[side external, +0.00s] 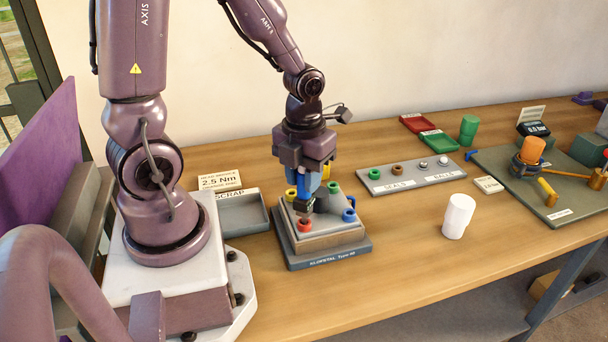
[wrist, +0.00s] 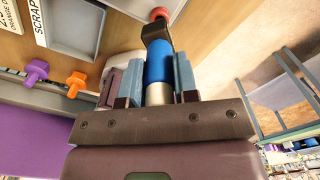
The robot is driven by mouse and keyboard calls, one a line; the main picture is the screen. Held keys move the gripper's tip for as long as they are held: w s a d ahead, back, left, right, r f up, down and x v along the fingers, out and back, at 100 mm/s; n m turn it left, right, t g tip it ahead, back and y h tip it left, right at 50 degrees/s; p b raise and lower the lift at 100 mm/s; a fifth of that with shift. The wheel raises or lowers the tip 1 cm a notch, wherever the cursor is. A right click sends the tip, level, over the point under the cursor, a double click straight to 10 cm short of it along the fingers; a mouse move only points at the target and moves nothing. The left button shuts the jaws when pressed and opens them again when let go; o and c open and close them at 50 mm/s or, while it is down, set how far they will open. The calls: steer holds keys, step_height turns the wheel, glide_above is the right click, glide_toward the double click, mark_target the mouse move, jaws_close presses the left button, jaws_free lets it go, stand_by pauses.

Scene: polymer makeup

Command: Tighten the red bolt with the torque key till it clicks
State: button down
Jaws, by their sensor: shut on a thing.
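My gripper (side external: 305,180) is shut on the torque key, pointing down over the fixture. The key's blue handle (wrist: 158,62) sits between both fingers in the wrist view, with a dark tip (wrist: 155,30) at its far end. The red bolt (side external: 304,225) is at the front left of the grey fixture plate (side external: 326,223), directly below the key's tip. The red bolt also shows in the wrist view (wrist: 159,14), partly behind the tip. The tip is at or very near the bolt; whether it is fully seated I cannot tell.
A yellow bolt (side external: 291,194), a green one (side external: 333,187) and a blue one (side external: 348,215) stand on the plate near the gripper. The scrap tray (side external: 243,213) is close on the left. A white cup (side external: 459,216) stands right, with free table between.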

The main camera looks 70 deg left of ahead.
steer(key=shift+m, duration=0.8)
steer(key=shift+m, duration=0.9)
steer(key=shift+m, duration=0.9)
steer(key=c, duration=0.8)
jaws_free()
steer(key=shift+n, duration=0.9)
